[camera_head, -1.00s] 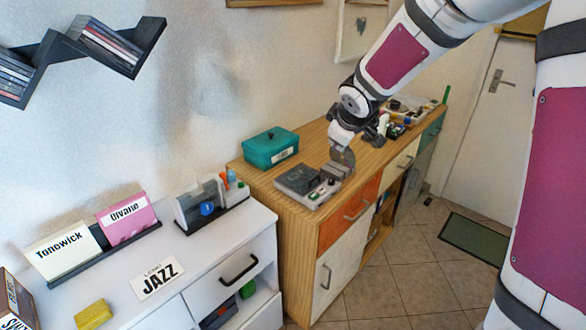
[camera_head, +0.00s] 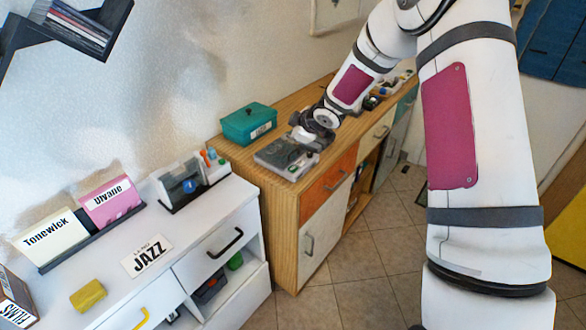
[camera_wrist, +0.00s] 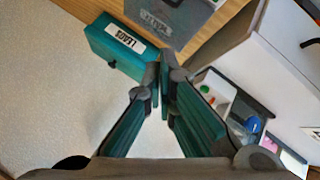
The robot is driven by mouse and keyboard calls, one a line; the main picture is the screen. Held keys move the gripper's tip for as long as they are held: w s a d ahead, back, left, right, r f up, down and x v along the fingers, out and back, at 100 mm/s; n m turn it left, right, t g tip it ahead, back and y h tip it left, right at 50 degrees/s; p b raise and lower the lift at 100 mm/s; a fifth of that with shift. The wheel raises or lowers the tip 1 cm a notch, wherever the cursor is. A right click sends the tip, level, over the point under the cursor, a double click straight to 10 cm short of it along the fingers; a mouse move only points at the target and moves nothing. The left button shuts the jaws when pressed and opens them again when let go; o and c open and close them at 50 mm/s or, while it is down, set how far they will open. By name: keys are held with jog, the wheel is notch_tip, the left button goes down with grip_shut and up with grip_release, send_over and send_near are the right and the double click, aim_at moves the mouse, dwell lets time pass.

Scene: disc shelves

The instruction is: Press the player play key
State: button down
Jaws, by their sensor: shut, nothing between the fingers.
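The player is the grey box-shaped device (camera_head: 278,160) near the front end of the wooden cabinet. In the wrist view, part of a grey casing with an upside-down label (camera_wrist: 165,14) shows at the top edge and looks like the same device. My gripper (camera_head: 303,138) is low over the back right of the player and covers part of it. In the wrist view my gripper's fingers (camera_wrist: 164,66) are together with nothing between them, pointing toward the grey casing. I cannot make out the play key, nor tell whether the fingertips touch the player.
A teal box labelled LEADS (camera_head: 248,124) stands close behind the player. Small items lie farther along the wooden cabinet top (camera_head: 231,150). A lower white cabinet (camera_head: 190,225) at left holds a clear-sided holder (camera_head: 180,190) and card dividers (camera_head: 110,203).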

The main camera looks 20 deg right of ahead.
jog(key=b, duration=0.6)
send_over(291, 169)
notch_tip(291, 169, down, 7)
jog(key=shift+w+f, duration=0.1)
jog(key=shift+f+b, duration=0.55)
jog(key=shift+f, duration=0.25)
jog(key=shift+f, duration=0.15)
dwell(0.5)
jog(key=shift+f+b, duration=0.25)
jog(key=shift+b, duration=0.05)
jog(key=shift+f+b, duration=0.3)
jog(key=shift+f, duration=0.1)
dwell(0.7)
jog(key=shift+r, duration=0.1)
jog(key=shift+r+p, duration=0.7)
jog(key=shift+r, duration=0.05)
jog(key=shift+r, duration=0.1)
